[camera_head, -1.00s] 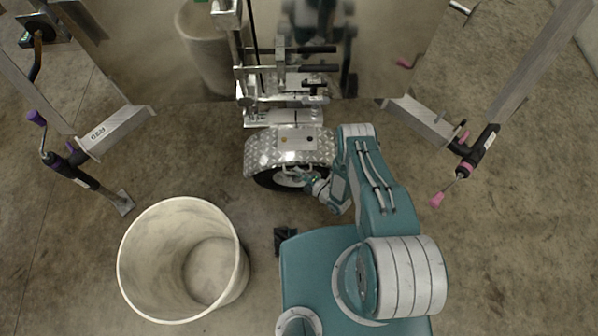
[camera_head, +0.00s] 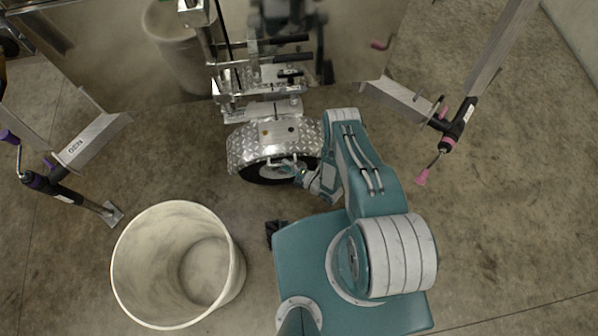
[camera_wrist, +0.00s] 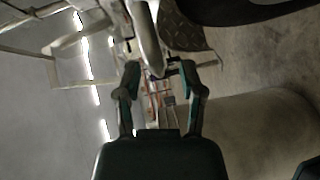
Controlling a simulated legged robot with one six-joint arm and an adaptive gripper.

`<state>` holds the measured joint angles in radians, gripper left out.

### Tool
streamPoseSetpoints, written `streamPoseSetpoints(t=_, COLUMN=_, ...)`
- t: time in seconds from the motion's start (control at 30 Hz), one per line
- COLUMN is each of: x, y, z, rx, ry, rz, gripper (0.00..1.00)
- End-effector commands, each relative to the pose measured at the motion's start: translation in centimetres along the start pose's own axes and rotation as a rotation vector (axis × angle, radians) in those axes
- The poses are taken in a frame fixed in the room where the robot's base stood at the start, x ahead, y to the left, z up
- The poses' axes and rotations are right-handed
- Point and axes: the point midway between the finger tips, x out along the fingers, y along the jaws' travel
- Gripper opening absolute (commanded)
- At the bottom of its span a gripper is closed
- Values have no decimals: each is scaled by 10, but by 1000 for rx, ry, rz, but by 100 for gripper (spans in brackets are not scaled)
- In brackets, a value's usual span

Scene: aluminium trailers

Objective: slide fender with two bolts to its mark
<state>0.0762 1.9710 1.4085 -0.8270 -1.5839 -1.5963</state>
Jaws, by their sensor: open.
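The silver tread-plate fender (camera_head: 250,147) arches over a dark wheel (camera_head: 262,174) in the head view, with two small bolt spots on its flat top. My gripper (camera_head: 290,168) is at the fender's near side, low by the wheel. In the wrist view my gripper (camera_wrist: 160,75) is open. A rounded grey bar (camera_wrist: 147,42) reaches down between its fingertips; I cannot tell whether they touch it. Dark tread plate, likely the fender (camera_wrist: 183,28), lies just beyond the right finger. I cannot make out the mark.
A large pale bin (camera_head: 133,262) stands at lower left. Trailer frame legs with a purple-handled jack (camera_head: 35,182) and a pink-handled jack (camera_head: 452,135) flank the wheel. A metal bracket assembly (camera_head: 262,85) stands behind the fender.

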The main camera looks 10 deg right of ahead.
Motion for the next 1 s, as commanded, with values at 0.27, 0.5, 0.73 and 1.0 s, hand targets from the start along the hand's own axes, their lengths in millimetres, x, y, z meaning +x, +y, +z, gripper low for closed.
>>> streamPoseSetpoints(t=0.27, x=-50, y=0, z=1, rx=4, ry=-7, rz=0, gripper=51)
streamPoseSetpoints(t=0.5, x=-84, y=-1, z=2, rx=3, ry=-6, rz=-2, gripper=51)
streamPoseSetpoints(t=0.73, x=-100, y=-1, z=0, rx=2, ry=-3, rz=-1, gripper=51)
streamPoseSetpoints(t=1.0, x=-101, y=-1, z=0, rx=1, ry=0, rz=-2, gripper=51)
